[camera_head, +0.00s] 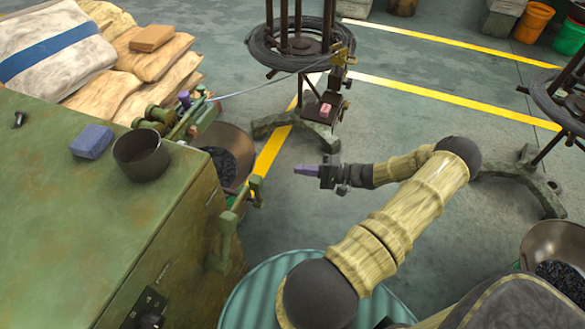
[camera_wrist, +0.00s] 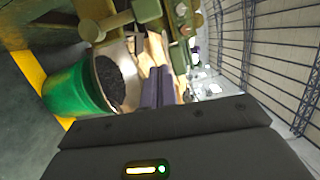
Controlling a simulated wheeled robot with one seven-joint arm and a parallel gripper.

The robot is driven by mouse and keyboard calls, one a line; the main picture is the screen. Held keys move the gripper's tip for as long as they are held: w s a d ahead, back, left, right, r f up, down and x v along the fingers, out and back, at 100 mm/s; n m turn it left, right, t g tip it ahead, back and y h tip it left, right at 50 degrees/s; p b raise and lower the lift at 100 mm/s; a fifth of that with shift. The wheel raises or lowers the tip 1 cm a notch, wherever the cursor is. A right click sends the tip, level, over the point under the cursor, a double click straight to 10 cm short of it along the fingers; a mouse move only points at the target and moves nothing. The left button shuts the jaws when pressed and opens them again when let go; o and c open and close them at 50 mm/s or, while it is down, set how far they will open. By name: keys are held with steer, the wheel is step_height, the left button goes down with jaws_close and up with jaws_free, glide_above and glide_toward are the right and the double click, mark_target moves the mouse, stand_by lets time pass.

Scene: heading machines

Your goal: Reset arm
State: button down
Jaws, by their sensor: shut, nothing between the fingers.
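My gripper (camera_head: 308,170) is at the middle of the head view, at the end of my arm, which bends in from the lower right. Its purple-grey fingers are shut together with nothing between them and point left, toward the green machine (camera_head: 75,225). The fingers (camera_wrist: 158,88) also show at the middle of the wrist view, side by side. The gripper is in free air over the floor, apart from the machine and the wire stand.
A dark cup (camera_head: 141,155) and a blue-grey block (camera_head: 92,141) stand on the machine top. A wire stand (camera_head: 305,125) with coiled wire is behind the gripper. A green bucket (camera_wrist: 75,92) with dark pieces shows in the wrist view. Sacks (camera_head: 130,90) lie at back left.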

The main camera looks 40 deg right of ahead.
steer(key=shift+s+d, duration=0.2)
steer(key=shift+s, duration=0.05)
stand_by(0.3)
steer(key=a+r+n+g+h+p, duration=0.3)
steer(key=a+r+n+g+p, duration=0.3)
steer(key=a+r+g, duration=0.6)
steer(key=s+a+r+n+h+p, duration=0.1)
steer(key=a+r+h+p, duration=0.2)
steer(key=a+r, duration=0.2)
steer(key=s+a+r+n+t+h+p, duration=0.1)
steer(key=s+a+r+h+p, duration=0.1)
steer(key=r, duration=0.8)
steer(key=s+a+r+n+h+p, duration=0.1)
steer(key=a+r+n+h+p, duration=0.1)
steer(key=a+r+h+p, duration=0.2)
steer(key=a+r+p, duration=0.2)
steer(key=a+r, duration=0.1)
steer(key=r, duration=0.1)
steer(key=shift+s+a+r+t+h, duration=0.2)
steer(key=shift+a+r+t+h, duration=0.1)
steer(key=shift+a, duration=0.05)
